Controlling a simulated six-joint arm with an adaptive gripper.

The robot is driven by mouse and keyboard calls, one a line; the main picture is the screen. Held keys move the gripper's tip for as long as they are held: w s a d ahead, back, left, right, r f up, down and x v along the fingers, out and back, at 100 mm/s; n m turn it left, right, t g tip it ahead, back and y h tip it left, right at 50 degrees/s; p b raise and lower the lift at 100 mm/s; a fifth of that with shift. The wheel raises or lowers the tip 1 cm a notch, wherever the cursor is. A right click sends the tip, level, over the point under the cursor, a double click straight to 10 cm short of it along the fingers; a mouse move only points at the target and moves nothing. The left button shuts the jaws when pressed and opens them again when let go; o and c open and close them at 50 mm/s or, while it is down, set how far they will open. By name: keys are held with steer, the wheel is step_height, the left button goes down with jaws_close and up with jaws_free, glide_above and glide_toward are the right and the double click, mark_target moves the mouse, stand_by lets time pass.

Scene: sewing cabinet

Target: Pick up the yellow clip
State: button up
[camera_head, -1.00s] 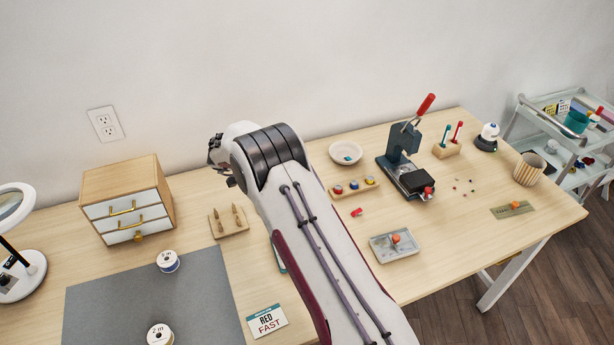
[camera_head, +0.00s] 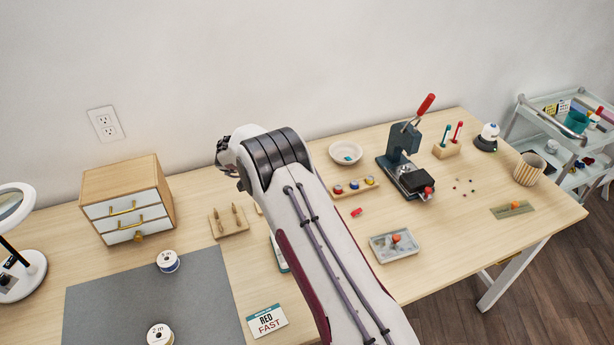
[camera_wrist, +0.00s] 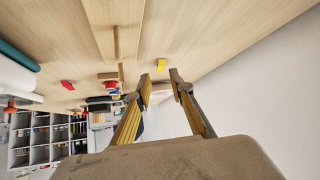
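The yellow clip (camera_wrist: 160,65) lies on the wooden tabletop in the wrist view, just beyond the fingertips and roughly in line with the gap between them. I cannot see the clip in the head view, where my arm covers part of the table. My gripper (camera_wrist: 161,84) is open and empty, with its two fingers apart on either side of the clip's line. In the head view only a dark part of the wrist end shows beside the white arm, and the fingers are hidden.
A red clip (camera_head: 357,212) lies on the table right of my arm. A wooden tray with coloured pieces (camera_head: 341,194), a white bowl (camera_head: 346,153) and a grey tray (camera_head: 395,253) are nearby. A wooden block with upright pegs (camera_head: 229,220) and a drawer cabinet (camera_head: 128,198) stand left.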

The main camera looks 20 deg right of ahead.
steer(key=shift+d+f, duration=0.1)
steer(key=shift+d, duration=0.05)
steer(key=shift+w+x, duration=0.15)
steer(key=shift+x, duration=1.1)
steer(key=shift+w+x, duration=0.1)
steer(key=shift+x, duration=1.15)
steer(key=shift+c, duration=0.3)
steer(key=c, duration=0.5)
